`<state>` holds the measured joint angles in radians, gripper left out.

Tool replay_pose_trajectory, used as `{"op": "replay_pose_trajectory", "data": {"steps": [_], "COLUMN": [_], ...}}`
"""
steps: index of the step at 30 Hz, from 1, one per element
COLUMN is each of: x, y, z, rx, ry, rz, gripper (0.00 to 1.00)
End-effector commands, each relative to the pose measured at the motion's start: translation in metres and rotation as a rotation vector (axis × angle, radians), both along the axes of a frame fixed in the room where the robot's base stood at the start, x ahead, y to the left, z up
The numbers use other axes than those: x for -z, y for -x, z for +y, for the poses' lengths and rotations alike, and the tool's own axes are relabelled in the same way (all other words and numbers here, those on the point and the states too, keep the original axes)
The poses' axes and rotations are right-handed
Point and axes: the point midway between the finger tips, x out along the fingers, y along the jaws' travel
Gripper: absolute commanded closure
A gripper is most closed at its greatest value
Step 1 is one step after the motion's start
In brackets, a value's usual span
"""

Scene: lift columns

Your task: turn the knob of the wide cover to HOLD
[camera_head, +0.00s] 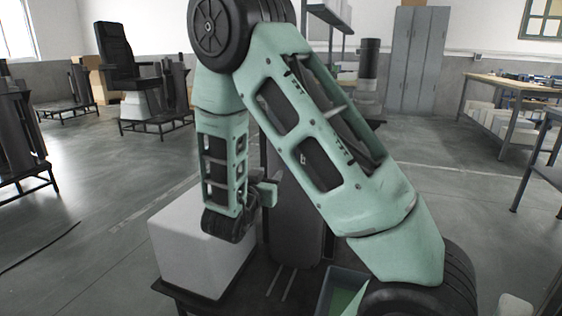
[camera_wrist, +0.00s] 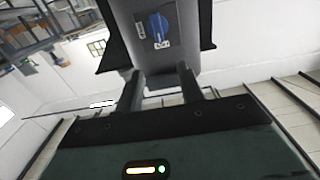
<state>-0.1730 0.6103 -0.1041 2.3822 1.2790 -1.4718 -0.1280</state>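In the wrist view, a blue knob (camera_wrist: 157,27) sits on the face of a dark grey cover (camera_wrist: 183,52). Two small pale labels are beside it, one to its left (camera_wrist: 142,31) and one below it (camera_wrist: 162,44); their words are too small to read. The knob's long side runs roughly up and down in the picture. My gripper (camera_wrist: 158,82) is open, its two dark fingers apart with nothing between them. The fingertips are near the cover's lower edge, below the knob and apart from it.
In the head view a white box (camera_head: 193,250) stands left of a tall dark column (camera_head: 296,225). A green-lined bin (camera_head: 343,291) is at the front. A black chair (camera_head: 117,55), lockers (camera_head: 418,60) and a workbench (camera_head: 510,85) stand farther back. The floor at left is mostly clear.

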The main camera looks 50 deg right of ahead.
Motion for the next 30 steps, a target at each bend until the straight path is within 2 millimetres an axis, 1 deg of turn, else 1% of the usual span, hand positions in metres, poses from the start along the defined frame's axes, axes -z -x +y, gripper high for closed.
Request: {"op": "replay_pose_trajectory", "data": {"steps": [1,12,18,21,24,30], "x": [0.001,0.001,0.001,0.001,0.001,0.000], "y": [-0.003,-0.033,-0.047,-0.052,-0.055,-0.057], "z": [-0.011,-0.083,-0.115,-0.126,-0.133,-0.137], "rx": [0.005,0.003,0.000,0.000,-0.002,-0.002], "ry": [0.000,-0.001,-0.001,-0.002,-0.001,-0.002], "rz": [-0.001,-0.002,0.000,0.000,-0.001,0.001], "gripper": [0.62,0.62,0.62,0.62,0.62,0.62]}}
